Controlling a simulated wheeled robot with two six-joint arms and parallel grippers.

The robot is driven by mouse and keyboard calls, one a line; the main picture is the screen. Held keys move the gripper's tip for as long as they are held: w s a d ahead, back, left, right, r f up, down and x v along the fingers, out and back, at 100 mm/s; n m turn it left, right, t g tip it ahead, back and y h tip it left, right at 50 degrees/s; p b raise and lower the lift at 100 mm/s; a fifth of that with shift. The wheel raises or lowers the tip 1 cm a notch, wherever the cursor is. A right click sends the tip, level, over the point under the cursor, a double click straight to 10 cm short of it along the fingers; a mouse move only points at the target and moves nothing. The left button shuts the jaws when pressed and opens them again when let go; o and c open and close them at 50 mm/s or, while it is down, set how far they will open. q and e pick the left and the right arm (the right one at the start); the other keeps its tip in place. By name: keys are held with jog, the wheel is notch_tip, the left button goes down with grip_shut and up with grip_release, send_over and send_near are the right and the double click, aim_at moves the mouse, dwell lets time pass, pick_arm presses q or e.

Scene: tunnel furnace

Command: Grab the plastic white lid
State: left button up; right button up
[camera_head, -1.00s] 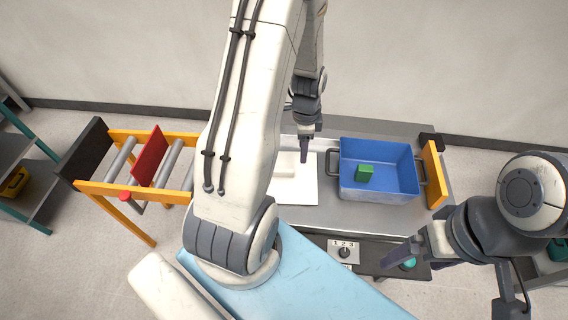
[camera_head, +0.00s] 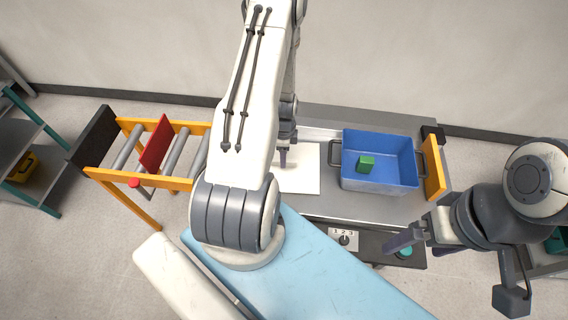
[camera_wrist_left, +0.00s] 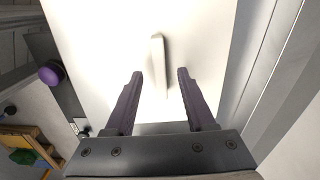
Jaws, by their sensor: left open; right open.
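The white lid (camera_head: 305,181) lies flat on the grey table, left of the blue bin. It fills much of the left wrist view (camera_wrist_left: 100,40), with a raised white bar handle (camera_wrist_left: 158,62) on top. My left gripper (camera_head: 283,158) is over the lid in the head view. In the left wrist view its two dark fingers (camera_wrist_left: 160,75) are apart, one on each side of the handle's line, with nothing held. I cannot tell how far above the lid they are. My right gripper (camera_head: 394,246) is open and empty near the control panel at the front right.
A blue bin (camera_head: 378,181) with a green block (camera_head: 366,163) stands right of the lid. A roller conveyor with orange rails (camera_head: 138,179) and a red plate (camera_head: 156,143) is at the left. A control panel (camera_head: 343,239) with a knob is at the table's front.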

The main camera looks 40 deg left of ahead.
pick_arm(q)
jog(key=shift+f, duration=1)
grip_shut()
jog(key=shift+r, duration=0.15)
